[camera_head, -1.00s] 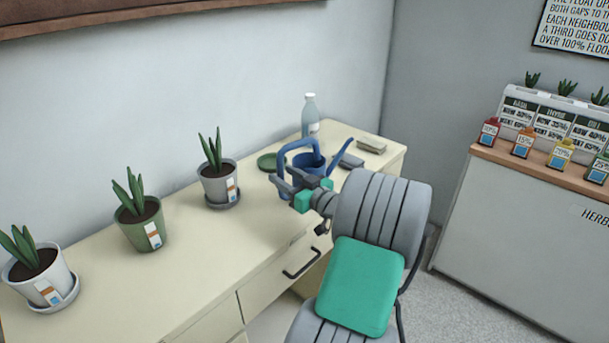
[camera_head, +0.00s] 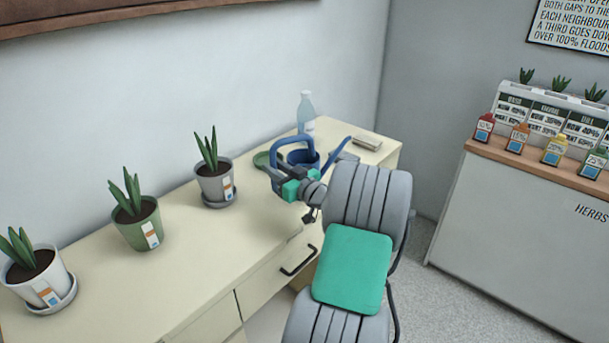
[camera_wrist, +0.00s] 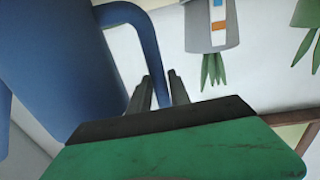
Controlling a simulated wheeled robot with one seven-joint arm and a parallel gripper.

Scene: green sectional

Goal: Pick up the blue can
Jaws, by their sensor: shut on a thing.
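The blue can is a watering can (camera_head: 310,158) with a looped handle and a long spout, at the far end of the cream counter. My gripper (camera_head: 270,173) is at the can's handle side, shut on the handle. In the wrist view the blue body (camera_wrist: 60,65) fills the left, and the handle (camera_wrist: 146,45) runs down to my gripper's grey fingers (camera_wrist: 160,92). My gripper and arm hide the can's lower part in the head view, so I cannot tell how far its base is from the counter.
A clear bottle (camera_head: 306,112) stands behind the can. A green saucer (camera_head: 262,160) lies left of it and a small grey block (camera_head: 367,142) right. A herb stand (camera_head: 520,215) is at right.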

